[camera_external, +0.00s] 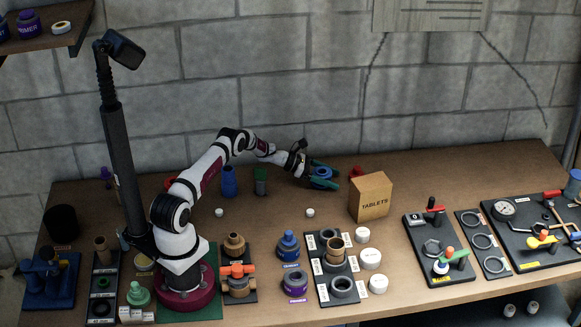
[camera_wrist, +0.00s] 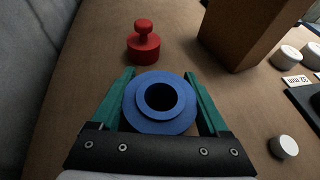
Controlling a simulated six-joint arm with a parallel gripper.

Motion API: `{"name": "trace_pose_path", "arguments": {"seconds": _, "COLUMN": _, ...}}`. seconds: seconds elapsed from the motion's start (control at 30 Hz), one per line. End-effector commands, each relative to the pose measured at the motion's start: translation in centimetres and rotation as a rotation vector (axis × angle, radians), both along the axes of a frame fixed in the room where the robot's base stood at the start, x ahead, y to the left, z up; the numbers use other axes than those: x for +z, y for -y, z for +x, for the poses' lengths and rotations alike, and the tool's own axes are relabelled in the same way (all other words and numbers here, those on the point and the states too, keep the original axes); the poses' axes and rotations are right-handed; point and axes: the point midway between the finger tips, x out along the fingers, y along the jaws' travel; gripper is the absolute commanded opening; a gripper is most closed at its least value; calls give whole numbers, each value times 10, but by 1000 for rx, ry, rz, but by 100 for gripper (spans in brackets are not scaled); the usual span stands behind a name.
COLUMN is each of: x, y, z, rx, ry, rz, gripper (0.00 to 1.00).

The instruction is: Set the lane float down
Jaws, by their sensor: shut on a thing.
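The lane float is a blue round piece with a stepped rim and a dark centre hole. It sits between the green fingers of my gripper (camera_wrist: 159,75) in the wrist view, where the float (camera_wrist: 160,125) faces the camera. In the external view my gripper (camera_external: 324,180) is shut on the float (camera_external: 321,172) over the back middle of the bench, left of the tablets box. I cannot tell whether the float touches the bench top.
A red knobbed piece (camera_wrist: 144,46) stands just beyond the float. The tablets box (camera_external: 371,196) is close on the right. A small white cap (camera_external: 310,212) lies in front. Blue (camera_external: 229,182) and green (camera_external: 261,182) cylinders stand to the left. Bare bench lies between.

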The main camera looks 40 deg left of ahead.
Motion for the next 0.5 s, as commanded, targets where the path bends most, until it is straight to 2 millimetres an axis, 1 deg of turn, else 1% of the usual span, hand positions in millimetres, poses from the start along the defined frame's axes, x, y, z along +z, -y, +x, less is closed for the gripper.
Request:
{"name": "trace_pose_path", "arguments": {"seconds": 0.3, "x": -3, "y": 0, "z": 0, "rx": 0, "ry": 0, "rz": 0, "gripper": 23}}
{"name": "trace_pose_path", "arguments": {"seconds": 0.33, "x": -4, "y": 0, "z": 0, "rx": 0, "ry": 0, "rz": 0, "gripper": 80}}
{"name": "trace_pose_path", "arguments": {"seconds": 0.43, "x": -3, "y": 0, "z": 0, "rx": 0, "ry": 0, "rz": 0, "gripper": 98}}
{"name": "trace_pose_path", "arguments": {"seconds": 0.47, "x": -3, "y": 0, "z": 0, "rx": 0, "ry": 0, "rz": 0, "gripper": 100}}
{"name": "trace_pose_path", "arguments": {"seconds": 0.5, "x": -3, "y": 0, "z": 0, "rx": 0, "ry": 0, "rz": 0, "gripper": 100}}
